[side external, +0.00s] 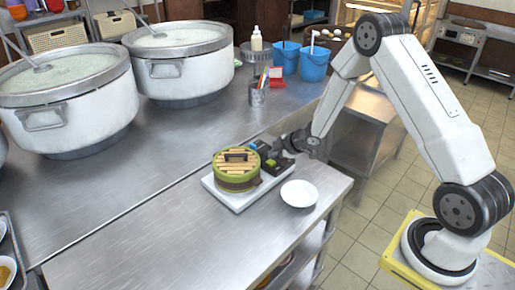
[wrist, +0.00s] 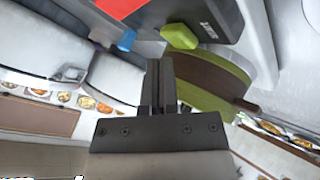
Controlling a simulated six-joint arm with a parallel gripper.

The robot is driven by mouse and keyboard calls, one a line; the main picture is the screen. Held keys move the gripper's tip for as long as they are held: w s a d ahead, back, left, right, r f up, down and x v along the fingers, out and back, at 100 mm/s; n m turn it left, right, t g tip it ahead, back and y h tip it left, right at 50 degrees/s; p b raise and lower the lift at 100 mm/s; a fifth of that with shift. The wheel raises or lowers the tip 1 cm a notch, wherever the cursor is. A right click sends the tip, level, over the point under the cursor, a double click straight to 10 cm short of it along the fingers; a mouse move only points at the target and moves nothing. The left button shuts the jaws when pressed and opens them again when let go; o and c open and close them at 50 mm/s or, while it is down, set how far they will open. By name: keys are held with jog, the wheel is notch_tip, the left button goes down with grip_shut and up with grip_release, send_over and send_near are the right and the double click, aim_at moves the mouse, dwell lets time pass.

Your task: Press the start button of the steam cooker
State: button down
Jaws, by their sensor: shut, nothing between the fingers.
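The steam cooker (side external: 238,170) is a round green pot with a slatted wooden lid and a dark handle, on a white base on the steel counter. In the wrist view its green and brown side (wrist: 225,72) is at the right. A dark panel with a red patch (wrist: 118,7), a blue button (wrist: 127,40) and a green button (wrist: 180,36) is at the top. I cannot tell which is start. My gripper (wrist: 160,62) is shut and empty, its tips just below the buttons in the picture. Contact cannot be told.
A white bowl (side external: 299,193) stands close to the right of the cooker. Two large stockpots (side external: 180,70) stand at the back left. Blue buckets (side external: 314,64) and a utensil cup (side external: 257,94) are behind.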

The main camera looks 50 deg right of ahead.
aim_at(273, 162)
jog(key=shift+f, duration=0.9)
dwell(1.2)
jog(key=shift+r, duration=0.85)
jog(key=shift+r, duration=0.2)
jog(key=shift+r, duration=2.35)
